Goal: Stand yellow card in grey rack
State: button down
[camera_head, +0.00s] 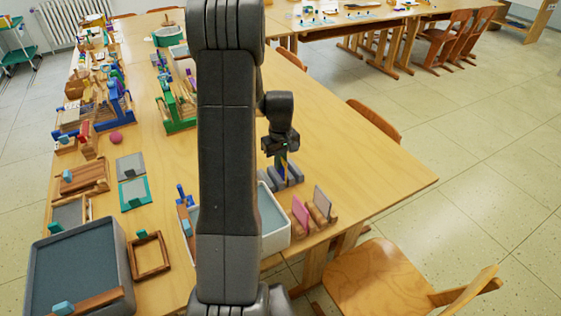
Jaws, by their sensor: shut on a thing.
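My gripper (281,157) hangs over the table right of my arm's large link, pointing down. It is shut on the yellow card (284,168), a small upright sliver just below the fingers. The grey rack (291,179) stands on the table directly under the gripper. The card's lower end overlaps the rack in the picture; whether it sits in a slot or hovers above cannot be told. My arm hides the table left of the rack.
A pink card (300,214) and a grey card (322,201) stand in wooden racks in front of the grey rack. A white tray (276,242) is left of them. The table (355,170) is clear to the right. Chairs stand along its right side.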

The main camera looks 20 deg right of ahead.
jog(key=c, duration=1.5)
grip_release()
notch_tip(320, 180, up, 14)
jog(key=shift+f, duration=0.1)
notch_tip(320, 180, down, 14)
jog(key=shift+r, duration=0.5)
